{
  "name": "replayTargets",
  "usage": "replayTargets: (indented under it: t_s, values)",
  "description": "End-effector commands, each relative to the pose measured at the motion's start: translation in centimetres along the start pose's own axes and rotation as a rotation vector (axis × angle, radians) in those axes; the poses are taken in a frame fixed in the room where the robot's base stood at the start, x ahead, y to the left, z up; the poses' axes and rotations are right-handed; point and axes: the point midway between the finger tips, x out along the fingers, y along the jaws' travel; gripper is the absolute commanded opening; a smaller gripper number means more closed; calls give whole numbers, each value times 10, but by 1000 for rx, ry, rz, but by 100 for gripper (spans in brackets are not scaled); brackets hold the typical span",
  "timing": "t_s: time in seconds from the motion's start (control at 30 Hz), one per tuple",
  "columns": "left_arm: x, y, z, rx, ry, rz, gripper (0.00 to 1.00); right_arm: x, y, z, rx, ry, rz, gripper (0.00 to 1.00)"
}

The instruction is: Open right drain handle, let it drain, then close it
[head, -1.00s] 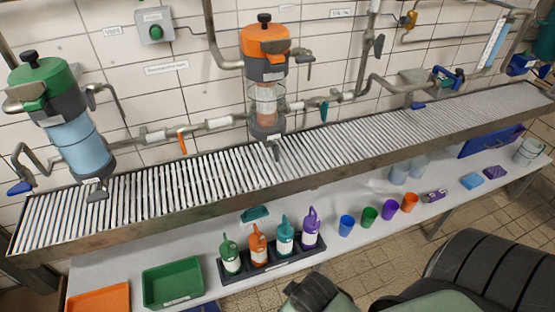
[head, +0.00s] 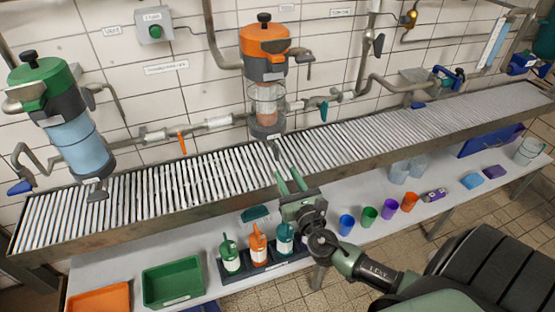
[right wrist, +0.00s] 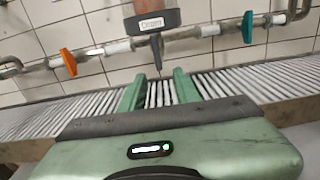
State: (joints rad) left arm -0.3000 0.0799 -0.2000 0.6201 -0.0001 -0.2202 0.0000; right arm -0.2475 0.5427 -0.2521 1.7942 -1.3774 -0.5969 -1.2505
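The right filter housing (head: 266,92) has an orange top and a clear middle, and hangs above the slatted drain channel. Its drain handle (head: 275,147), a small grey lever, points down from the housing's base. In the right wrist view this handle (right wrist: 157,50) hangs just beyond and between my fingertips. My right gripper (head: 287,170) is open and empty, below and in front of the handle, with its green fingers pointing toward it. In the right wrist view the two fingers (right wrist: 159,73) are apart. My left gripper is not in view.
A green-topped housing (head: 60,110) with its own grey drain handle (head: 97,191) stands left. An orange valve lever (head: 182,143) and a teal one (head: 323,110) flank the right housing. The channel (head: 150,192) runs above a shelf with spray bottles (head: 258,245), cups and trays.

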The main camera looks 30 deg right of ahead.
Motion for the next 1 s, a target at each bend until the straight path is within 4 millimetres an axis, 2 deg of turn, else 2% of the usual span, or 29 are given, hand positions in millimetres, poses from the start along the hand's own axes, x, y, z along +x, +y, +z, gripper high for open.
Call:
replayTargets:
  t_s: [0.5, 0.63, 0.87, 0.9, 1.0]
  values:
    - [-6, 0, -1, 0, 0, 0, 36, 69, 2, 1, -20, -3, 7, 32]
    - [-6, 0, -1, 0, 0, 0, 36, 76, 2, 0, -19, -2, 7, 32]
    - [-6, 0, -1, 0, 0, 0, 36, 77, 2, 0, -18, -2, 7, 32]
    - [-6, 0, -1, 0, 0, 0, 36, 77, 2, 0, -18, -2, 7, 29]
    - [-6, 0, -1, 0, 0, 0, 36, 77, 2, 0, -18, -2, 7, 1]
